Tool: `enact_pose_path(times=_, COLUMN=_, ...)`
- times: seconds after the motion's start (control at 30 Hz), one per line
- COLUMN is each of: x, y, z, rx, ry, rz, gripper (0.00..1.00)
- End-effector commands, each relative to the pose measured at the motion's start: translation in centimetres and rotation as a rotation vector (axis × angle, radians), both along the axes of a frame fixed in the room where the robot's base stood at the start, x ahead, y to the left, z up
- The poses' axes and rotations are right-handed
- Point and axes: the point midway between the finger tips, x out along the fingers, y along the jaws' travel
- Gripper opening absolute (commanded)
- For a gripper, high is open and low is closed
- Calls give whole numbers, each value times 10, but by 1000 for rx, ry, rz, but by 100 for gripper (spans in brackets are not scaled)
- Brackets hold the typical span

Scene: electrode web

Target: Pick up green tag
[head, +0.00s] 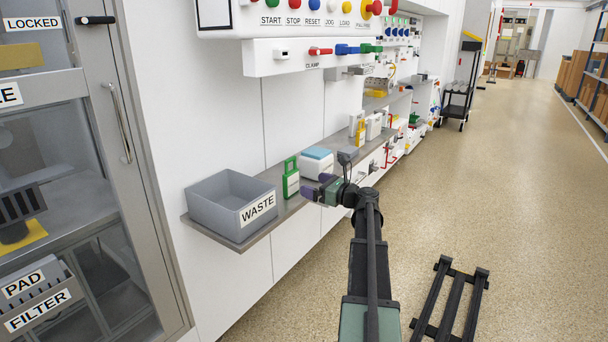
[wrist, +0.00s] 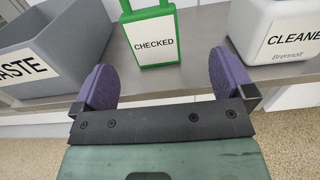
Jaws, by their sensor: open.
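The green tag (head: 291,178) stands upright on the grey shelf, with a green frame and handle loop around a white face. In the wrist view the green tag (wrist: 152,42) reads CHECKED, and its top is cut off by the picture edge. My gripper (head: 316,187) has purple fingers and is open at the shelf's front edge. In the wrist view my gripper (wrist: 163,75) has its fingers spread to either side of the tag's line, with the tag beyond them. Nothing is between the fingers, and they appear apart from the tag.
A grey WASTE bin (head: 232,204) stands left of the tag. A white cleaner container (head: 317,163) with a blue top stands close to its right. The shelf (head: 262,233) is narrow, with a white wall behind. Open floor (head: 470,190) lies to the right.

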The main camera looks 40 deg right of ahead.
Motion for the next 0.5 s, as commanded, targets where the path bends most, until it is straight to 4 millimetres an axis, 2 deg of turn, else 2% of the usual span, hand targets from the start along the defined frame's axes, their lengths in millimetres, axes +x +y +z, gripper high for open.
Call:
enact_pose_path(times=0.17, x=12, y=3, z=0, rx=0, ry=0, rz=2, gripper=100)
enact_pose_path(times=0.37, x=50, y=12, z=0, rx=0, ry=0, rz=2, gripper=100)
enact_pose_path(times=0.5, x=55, y=15, z=0, rx=0, ry=0, rz=0, gripper=100)
